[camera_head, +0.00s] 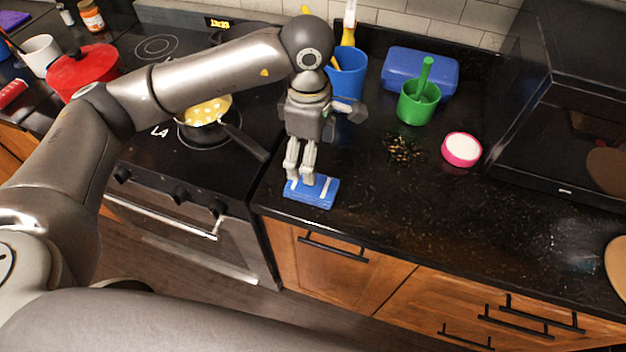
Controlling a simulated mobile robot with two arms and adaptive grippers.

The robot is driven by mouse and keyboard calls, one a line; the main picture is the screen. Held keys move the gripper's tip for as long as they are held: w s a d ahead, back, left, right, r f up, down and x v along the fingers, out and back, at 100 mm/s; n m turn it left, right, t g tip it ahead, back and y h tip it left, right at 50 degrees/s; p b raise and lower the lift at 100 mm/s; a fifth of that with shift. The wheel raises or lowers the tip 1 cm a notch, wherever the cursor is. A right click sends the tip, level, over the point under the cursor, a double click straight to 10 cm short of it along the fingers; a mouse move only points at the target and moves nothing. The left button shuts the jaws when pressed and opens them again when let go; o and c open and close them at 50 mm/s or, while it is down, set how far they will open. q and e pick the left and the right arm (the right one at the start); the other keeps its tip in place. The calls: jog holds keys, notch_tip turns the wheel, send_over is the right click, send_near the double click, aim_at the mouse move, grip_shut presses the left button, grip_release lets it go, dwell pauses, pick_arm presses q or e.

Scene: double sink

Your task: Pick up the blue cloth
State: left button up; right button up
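The blue cloth (318,197) is a small folded piece with pale stripes. It lies flat on the black counter, near its front left edge beside the stove. My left gripper (301,180) points down over the cloth, with its fingertips at or just above the cloth's back left part. A narrow gap shows between the fingers. I cannot tell whether they touch the cloth or grip any of it. The gripper hides part of the cloth's back edge. My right gripper is not in view.
Behind my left gripper stand a blue utensil cup (348,77), a green mortar (418,103) and a blue box (421,72). A pink-rimmed bowl (462,149) sits to the right. A pan (205,125) on the stove has its handle toward the cloth.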

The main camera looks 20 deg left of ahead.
pick_arm(q)
jog(key=shift+a+f, duration=0.3)
jog(key=p, duration=0.2)
send_over(311, 188)
jog(key=w, duration=0.1)
jog(key=f, duration=0.4)
jog(key=shift+a+f, duration=0.2)
jog(key=shift+a, duration=0.2)
jog(key=shift+d+f, duration=0.1)
jog(key=shift+f, duration=0.4)
notch_tip(311, 188, down, 3)
jog(key=shift+d+f+p, duration=0.15)
jog(key=shift+p, duration=0.95)
jog(key=shift+f, duration=0.6)
jog(key=c, duration=1.2)
jog(key=shift+r, duration=0.1)
